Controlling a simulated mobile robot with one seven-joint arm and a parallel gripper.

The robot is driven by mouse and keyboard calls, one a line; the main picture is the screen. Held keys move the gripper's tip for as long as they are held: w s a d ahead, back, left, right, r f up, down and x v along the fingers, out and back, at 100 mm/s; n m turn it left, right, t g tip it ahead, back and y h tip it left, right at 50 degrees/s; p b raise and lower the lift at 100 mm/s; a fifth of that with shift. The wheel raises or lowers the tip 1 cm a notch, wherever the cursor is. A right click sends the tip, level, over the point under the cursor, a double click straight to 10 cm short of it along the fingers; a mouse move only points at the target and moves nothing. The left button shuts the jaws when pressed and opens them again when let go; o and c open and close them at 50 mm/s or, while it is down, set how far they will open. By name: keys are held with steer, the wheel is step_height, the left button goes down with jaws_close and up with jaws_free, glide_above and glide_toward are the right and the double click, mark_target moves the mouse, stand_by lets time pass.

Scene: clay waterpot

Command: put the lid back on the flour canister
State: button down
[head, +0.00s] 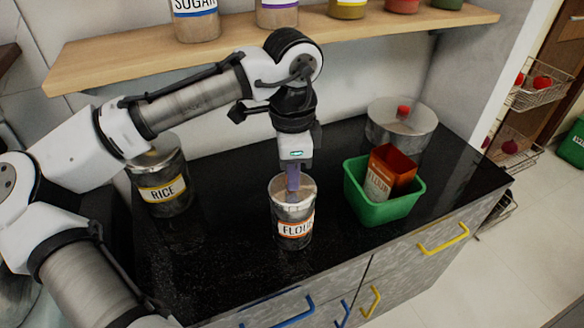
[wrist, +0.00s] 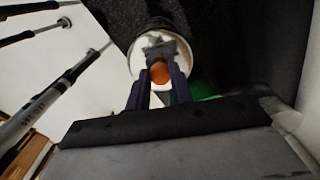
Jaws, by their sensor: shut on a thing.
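The flour canister (head: 294,229), with an orange-edged FLOUR label, stands upright on the black counter. My gripper (head: 293,188) points down over its top, with purple fingers. In the wrist view my gripper (wrist: 159,82) is shut on the orange knob (wrist: 160,72) of the lid. The pale round lid (wrist: 147,65) lies below the fingers, roughly in line with the canister. The fingers hide part of the lid and the knob. I cannot tell whether the lid rests fully on the rim or is slightly above it.
A green bin (head: 383,208) holding an orange-red box (head: 392,168) stands close on the right. A large metal canister (head: 400,130) with a red knob is behind it. The rice canister (head: 163,190) stands left. A wooden shelf (head: 130,50) with jars runs above. The front counter is clear.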

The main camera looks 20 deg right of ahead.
steer(key=shift+p, duration=0.35)
stand_by(0.6)
steer(key=c, duration=0.7)
jaws_free()
steer(key=shift+r+p, duration=3.55)
steer(key=shift+p, duration=0.1)
jaws_close()
